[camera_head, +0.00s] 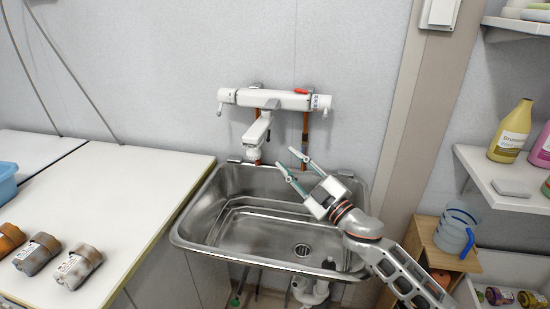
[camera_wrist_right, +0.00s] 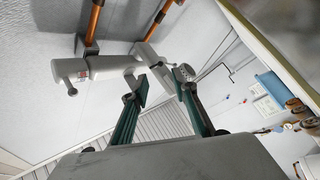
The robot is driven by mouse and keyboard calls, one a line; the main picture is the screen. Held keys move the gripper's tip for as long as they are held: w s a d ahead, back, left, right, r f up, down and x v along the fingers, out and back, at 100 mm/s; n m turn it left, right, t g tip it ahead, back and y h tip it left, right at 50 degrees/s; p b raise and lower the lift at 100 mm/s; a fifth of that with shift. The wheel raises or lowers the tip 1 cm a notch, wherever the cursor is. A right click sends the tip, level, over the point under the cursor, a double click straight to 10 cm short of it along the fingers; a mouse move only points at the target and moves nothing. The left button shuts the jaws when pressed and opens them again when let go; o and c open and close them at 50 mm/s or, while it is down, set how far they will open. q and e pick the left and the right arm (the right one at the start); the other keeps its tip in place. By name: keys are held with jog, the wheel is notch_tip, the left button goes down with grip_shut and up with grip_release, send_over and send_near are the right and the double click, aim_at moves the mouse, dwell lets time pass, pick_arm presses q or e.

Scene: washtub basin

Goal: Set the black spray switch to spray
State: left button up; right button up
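The white wall faucet (camera_head: 275,99) hangs above the sink, with a spout ending in a white spray head (camera_head: 252,154). In the right wrist view, the faucet (camera_wrist_right: 100,67) lies behind the fingers and the spray head (camera_wrist_right: 184,72) shows just beyond the right-hand fingertip. I cannot make out the black spray switch clearly in either view. My right gripper (camera_head: 284,158) is open and empty, to the right of the spray head, its fingers pointing toward the faucet. Its two green-grey fingers (camera_wrist_right: 159,88) stand apart in the wrist view. My left gripper is not in view.
The steel sink (camera_head: 205,205) lies below the faucet. Shelves (camera_head: 510,190) with bottles stand right, near a blue jug (camera_head: 455,232). Air above the basin's left side is clear.

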aim_at(269, 135)
jog(key=x, duration=0.8)
jog(key=shift+s, duration=0.1)
jog(key=shift+c, duration=0.4)
